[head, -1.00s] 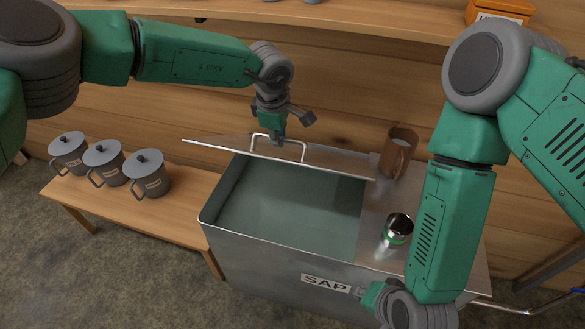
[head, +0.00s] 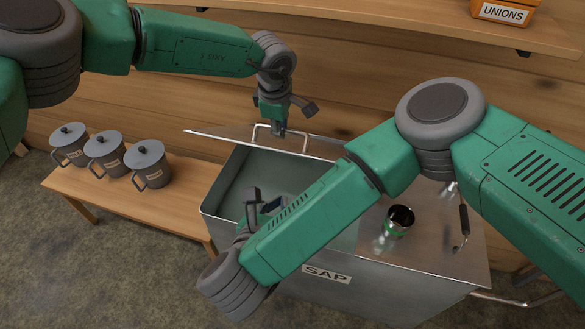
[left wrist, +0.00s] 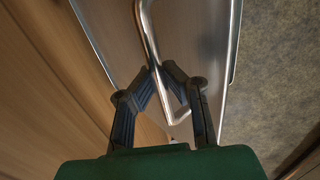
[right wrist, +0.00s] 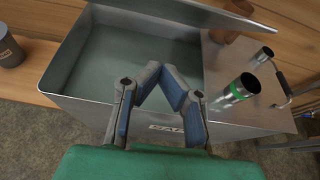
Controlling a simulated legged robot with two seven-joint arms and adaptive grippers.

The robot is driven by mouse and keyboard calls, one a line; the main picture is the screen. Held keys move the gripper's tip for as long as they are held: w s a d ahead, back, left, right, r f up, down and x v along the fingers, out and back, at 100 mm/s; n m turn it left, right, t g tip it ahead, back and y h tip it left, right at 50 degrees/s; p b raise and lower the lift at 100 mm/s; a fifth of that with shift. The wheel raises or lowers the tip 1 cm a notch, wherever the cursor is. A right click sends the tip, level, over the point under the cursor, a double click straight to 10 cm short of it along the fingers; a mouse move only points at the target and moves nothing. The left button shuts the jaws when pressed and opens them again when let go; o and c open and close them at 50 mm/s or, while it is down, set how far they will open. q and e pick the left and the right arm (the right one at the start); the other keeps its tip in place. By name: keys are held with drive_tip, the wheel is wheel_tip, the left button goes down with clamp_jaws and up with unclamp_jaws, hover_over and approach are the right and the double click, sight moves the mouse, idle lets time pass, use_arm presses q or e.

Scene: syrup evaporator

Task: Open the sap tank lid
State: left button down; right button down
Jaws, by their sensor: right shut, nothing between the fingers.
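The sap tank (head: 228,235) is a metal box with a SAP label on its front. Its left part stands open, showing a grey-green interior. The lid (head: 215,136) is tipped up at the back and seen nearly edge-on, with a metal loop handle (head: 305,143). My left gripper (head: 280,132) is at this handle. In the left wrist view its fingers (left wrist: 162,70) close around the bar of the handle. My right gripper (head: 262,202) shows over the tank's left front. In the right wrist view its fingertips (right wrist: 163,68) meet, empty. My right forearm hides part of the tank.
A metal cup with a green band (head: 398,221) stands on the tank's right top, near a dark-gripped handle (head: 463,222). A brown mug (right wrist: 228,36) shows behind. Several grey lidded mugs (head: 147,165) stand on the wooden bench (head: 185,208) at left.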

sight(298, 153)
drive_tip(key=w+d, duration=0.3)
drive_tip(key=w, duration=0.8)
drive_tip(key=shift+d+f, duration=0.3)
drive_tip(key=shift+f, duration=0.05)
drive_tip(key=shift+w+d+r+g, duration=0.15)
drive_tip(key=shift+w+r, duration=0.25)
drive_tip(key=shift+r, duration=0.1)
drive_tip(key=shift+w+d+r+g, duration=0.15)
drive_tip(key=shift+w+r, duration=0.2)
drive_tip(key=shift+r, duration=0.15)
use_arm(q)
drive_tip(key=shift+s+f, duration=0.2)
drive_tip(key=shift+f, duration=0.05)
use_arm(e)
drive_tip(key=shift+w+d+r, duration=0.1)
drive_tip(key=shift+w+r, duration=0.1)
drive_tip(key=shift+w, duration=0.05)
use_arm(q)
drive_tip(key=c, duration=1.6)
unclamp_jaws()
drive_tip(key=shift+c, duration=0.2)
drive_tip(key=shift+o, duration=0.3)
drive_tip(key=shift+s, duration=0.1)
